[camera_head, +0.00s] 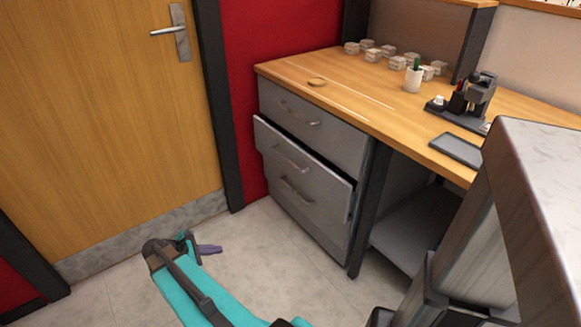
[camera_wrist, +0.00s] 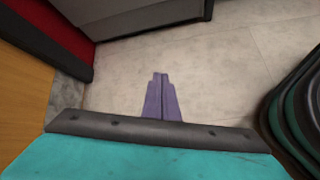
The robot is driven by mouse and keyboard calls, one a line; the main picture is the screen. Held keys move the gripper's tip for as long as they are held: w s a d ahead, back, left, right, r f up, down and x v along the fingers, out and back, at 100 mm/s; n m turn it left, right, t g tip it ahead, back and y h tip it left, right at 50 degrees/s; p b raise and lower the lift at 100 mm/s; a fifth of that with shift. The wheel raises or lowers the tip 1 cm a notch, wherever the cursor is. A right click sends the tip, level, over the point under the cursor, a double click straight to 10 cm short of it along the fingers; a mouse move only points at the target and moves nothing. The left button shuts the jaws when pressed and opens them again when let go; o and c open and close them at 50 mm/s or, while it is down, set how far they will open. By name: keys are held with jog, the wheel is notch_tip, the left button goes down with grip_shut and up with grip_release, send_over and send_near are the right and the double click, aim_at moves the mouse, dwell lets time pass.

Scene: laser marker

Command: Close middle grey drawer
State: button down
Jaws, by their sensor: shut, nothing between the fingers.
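The grey drawer unit (camera_head: 262,92) stands under the left end of the wooden worktop. Its middle grey drawer (camera_head: 325,182) sticks out a little, with a dark gap along its top edge; its bar handle (camera_head: 290,158) faces the room. The top drawer (camera_head: 340,142) looks flush. Another handle (camera_head: 297,190) shows lower down. My gripper (camera_head: 214,249) is low over the floor, left of and apart from the drawers. In the wrist view its purple fingers (camera_wrist: 161,95) are together and empty, above bare floor. A grey lower part of the unit (camera_wrist: 150,18) shows at the top there.
A wooden door (camera_head: 100,120) and a red wall (camera_head: 270,45) stand on the left. The worktop (camera_head: 350,90) bears small white boxes, a cup and a dark device. An open shelf (camera_head: 415,230) is right of the drawers. The floor before the drawers is clear.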

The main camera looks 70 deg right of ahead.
jog(key=s+d+r+n+g+h+b, duration=0.1)
jog(key=s+d+r+h+b, duration=0.1)
jog(key=d+r, duration=0.4)
jog(key=s+d+r+n+g+h+b, duration=0.1)
jog(key=d+r+b, duration=0.4)
jog(key=d, duration=0.7)
jog(key=s+d+r+n+g+h+b, duration=0.1)
jog(key=s+d+r+g+h+b, duration=0.2)
jog(key=d+r, duration=0.5)
jog(key=shift+s+d+r+n+b, duration=0.25)
jog(key=shift+s+d+n+b, duration=0.15)
jog(key=shift+s+d+b, duration=0.5)
jog(key=shift+s+d, duration=0.1)
jog(key=shift+d, duration=0.2)
jog(key=b, duration=0.4)
send_near(298, 152)
jog(key=x, duration=0.5)
jog(key=shift+s+a+f, duration=0.1)
jog(key=shift+a+f, duration=0.05)
jog(key=shift+f, duration=0.1)
jog(key=shift+b+x, duration=0.45)
jog(key=shift+x, duration=0.35)
jog(key=shift+r, duration=0.2)
